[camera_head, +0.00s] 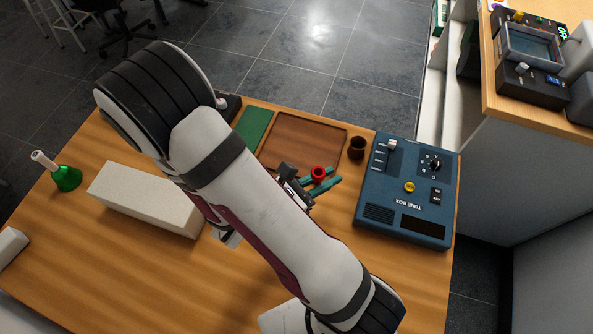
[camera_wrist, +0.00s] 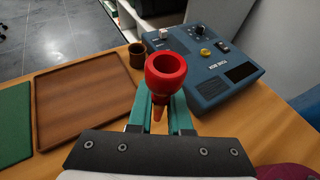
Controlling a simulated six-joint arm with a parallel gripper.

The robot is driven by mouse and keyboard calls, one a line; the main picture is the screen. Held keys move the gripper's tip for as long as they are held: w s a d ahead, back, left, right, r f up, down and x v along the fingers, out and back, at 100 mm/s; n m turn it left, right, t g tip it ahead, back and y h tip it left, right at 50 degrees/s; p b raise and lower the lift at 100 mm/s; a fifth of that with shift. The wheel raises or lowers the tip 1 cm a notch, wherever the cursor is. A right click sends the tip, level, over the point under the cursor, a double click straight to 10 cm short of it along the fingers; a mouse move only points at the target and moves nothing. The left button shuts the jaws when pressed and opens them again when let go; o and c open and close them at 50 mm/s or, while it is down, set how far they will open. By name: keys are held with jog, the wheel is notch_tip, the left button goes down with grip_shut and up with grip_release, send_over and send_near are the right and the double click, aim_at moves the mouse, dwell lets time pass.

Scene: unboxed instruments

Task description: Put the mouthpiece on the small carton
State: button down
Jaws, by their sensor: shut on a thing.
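The red mouthpiece (camera_head: 318,172) has a round cup on top and a narrow tapered stem. My gripper (camera_head: 325,184) is shut on it, with teal fingers on both sides of the stem. In the wrist view the mouthpiece (camera_wrist: 165,72) stands upright between the fingertips (camera_wrist: 160,112), cup up, and is held above the table. A long pale box (camera_head: 145,198) lies left of my arm, its right end near the arm. A smaller white box-like thing (camera_head: 11,244) shows at the left edge, partly cut off. I cannot tell for sure which is the small carton.
A brown tray (camera_head: 301,139) lies beyond my gripper, with a green flat thing (camera_head: 253,127) beside it. A dark cup (camera_head: 357,148) and the blue tone box (camera_head: 405,190) stand right. The front left table is clear.

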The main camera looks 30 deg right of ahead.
jog(key=w+a+r+n+t+y, duration=0.4)
jog(key=w+a+r+n+t, duration=0.15)
jog(key=w+a, duration=0.5)
jog(key=w+a+r+n+t+y, duration=0.5)
jog(key=w+a, duration=0.3)
jog(key=a, duration=0.6)
send_over(144, 180)
jog(key=shift+n+g+h, duration=0.3)
jog(key=shift+n+g, duration=0.05)
jog(key=shift+g, duration=0.1)
jog(key=f, duration=0.6)
jog(key=shift+d+f, duration=0.3)
jog(key=shift+f, duration=0.05)
jog(key=shift+a+f, duration=0.15)
jog(key=shift+f, duration=0.95)
jog(key=shift+a+f, duration=0.15)
jog(key=shift+f, duration=0.95)
jog(key=c, duration=0.8)
grip_release()
jog(key=shift+f, duration=0.1)
jog(key=shift+c, duration=0.2)
